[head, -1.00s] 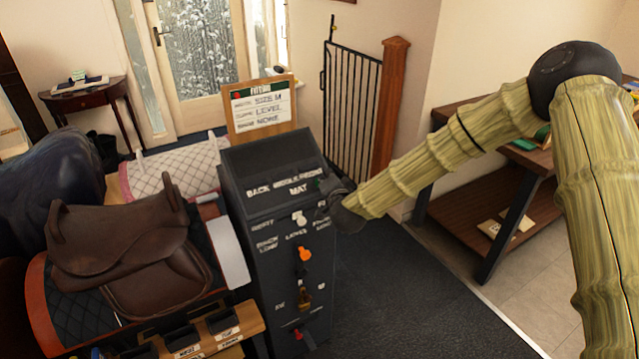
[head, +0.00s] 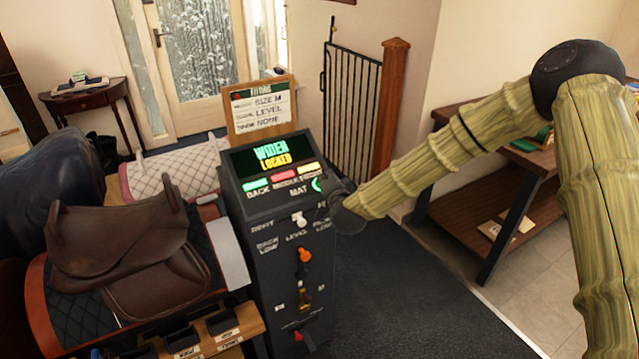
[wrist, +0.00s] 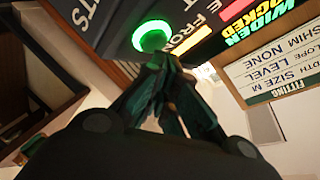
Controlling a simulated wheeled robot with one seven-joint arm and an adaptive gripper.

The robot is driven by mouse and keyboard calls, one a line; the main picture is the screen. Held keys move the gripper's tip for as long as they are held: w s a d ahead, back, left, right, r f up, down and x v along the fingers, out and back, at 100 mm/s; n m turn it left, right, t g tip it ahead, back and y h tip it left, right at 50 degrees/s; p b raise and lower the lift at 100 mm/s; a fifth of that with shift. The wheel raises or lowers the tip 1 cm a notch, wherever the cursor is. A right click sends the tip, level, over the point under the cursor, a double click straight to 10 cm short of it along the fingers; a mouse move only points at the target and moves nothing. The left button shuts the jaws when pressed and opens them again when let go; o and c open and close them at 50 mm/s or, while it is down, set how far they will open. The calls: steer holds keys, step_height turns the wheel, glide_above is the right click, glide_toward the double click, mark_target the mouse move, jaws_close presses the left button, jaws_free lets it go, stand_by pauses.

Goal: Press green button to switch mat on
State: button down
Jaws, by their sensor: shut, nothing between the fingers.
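The dark control console (head: 262,215) stands in the middle of the head view. Its screen (head: 272,153) is lit and reads WIDEN, LOCKED. The green button (head: 318,184) beside the word MAT glows; in the wrist view it is a bright green ring (wrist: 152,36). My gripper (head: 326,192) is at the console's right edge, by the button, partly hiding it. In the wrist view my gripper's closed fingertips (wrist: 158,62) are right beside the ring; I cannot tell whether they touch it. Green, red and yellow bars for BACK, MIDDLE and FRONT (head: 283,176) are lit.
Below the button are a white knob (head: 299,219), an orange knob (head: 304,255) and a red one (head: 297,335). A brown saddle (head: 120,250) sits on a stand at left. A fitting card board (head: 261,107) stands behind. Dark floor (head: 400,290) is clear at right.

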steer(key=shift+s+d+r, duration=0.15)
steer(key=shift+s+r, duration=0.1)
steer(key=shift+r, duration=0.2)
step_height(320, 180, up, 5)
steer(key=s+d+p, duration=0.1)
steer(key=s+p, duration=0.1)
steer(key=s, duration=0.1)
steer(key=shift+d, duration=0.35)
